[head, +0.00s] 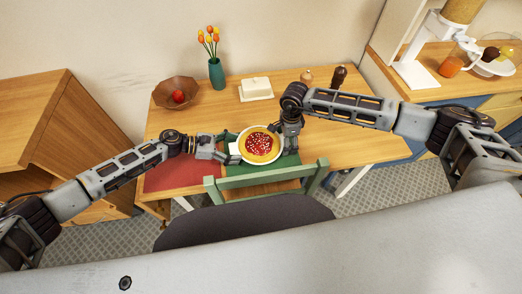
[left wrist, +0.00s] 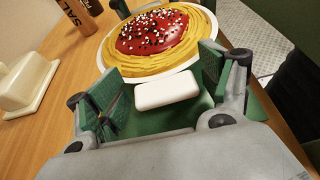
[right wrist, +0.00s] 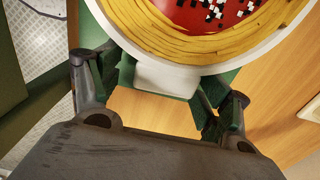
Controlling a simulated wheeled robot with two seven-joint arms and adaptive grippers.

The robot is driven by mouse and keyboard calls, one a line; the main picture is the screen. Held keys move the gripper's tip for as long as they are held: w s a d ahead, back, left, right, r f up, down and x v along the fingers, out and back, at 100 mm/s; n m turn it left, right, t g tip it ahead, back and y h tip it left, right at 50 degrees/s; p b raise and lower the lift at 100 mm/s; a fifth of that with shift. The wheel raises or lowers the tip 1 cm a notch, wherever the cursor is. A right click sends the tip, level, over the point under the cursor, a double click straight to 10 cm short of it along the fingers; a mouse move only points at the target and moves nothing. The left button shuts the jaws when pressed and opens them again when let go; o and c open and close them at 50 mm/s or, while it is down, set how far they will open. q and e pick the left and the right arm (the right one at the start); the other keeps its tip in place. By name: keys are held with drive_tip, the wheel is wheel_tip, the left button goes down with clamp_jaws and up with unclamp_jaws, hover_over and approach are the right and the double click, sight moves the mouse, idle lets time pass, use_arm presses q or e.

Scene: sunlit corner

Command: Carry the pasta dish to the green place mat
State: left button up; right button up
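The pasta dish (head: 261,146) is a round white plate with yellow pasta, red sauce and white bits. It has white tab handles on two sides and appears to rest level on the green place mat (head: 262,178). My left gripper (head: 229,153) is open at the left handle (left wrist: 167,92), with one finger on each side and gaps showing. My right gripper (head: 288,146) is at the right handle (right wrist: 165,79). Its fingers stand apart on both sides of that handle, and no firm grip shows. The mat's far part is hidden by the dish.
A red place mat (head: 182,177) lies to the left. A bowl with a red fruit (head: 177,95), a vase of flowers (head: 216,72), a butter dish (head: 256,89) and two shakers (head: 338,77) stand behind. A green chair (head: 268,180) is at the near edge. The table's right side is clear.

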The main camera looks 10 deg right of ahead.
use_arm(q)
drive_tip(key=shift+a, duration=0.3)
use_arm(e)
drive_tip(key=shift+d, duration=0.25)
use_arm(q)
drive_tip(key=shift+a+r, duration=0.1)
drive_tip(key=shift+a, duration=0.35)
use_arm(e)
drive_tip(key=shift+f, duration=0.1)
use_arm(q)
drive_tip(key=shift+v, duration=5.35)
drive_tip(key=shift+r, duration=0.15)
use_arm(e)
wheel_tip(320, 180, up, 12)
use_arm(q)
drive_tip(key=shift+s, duration=0.1)
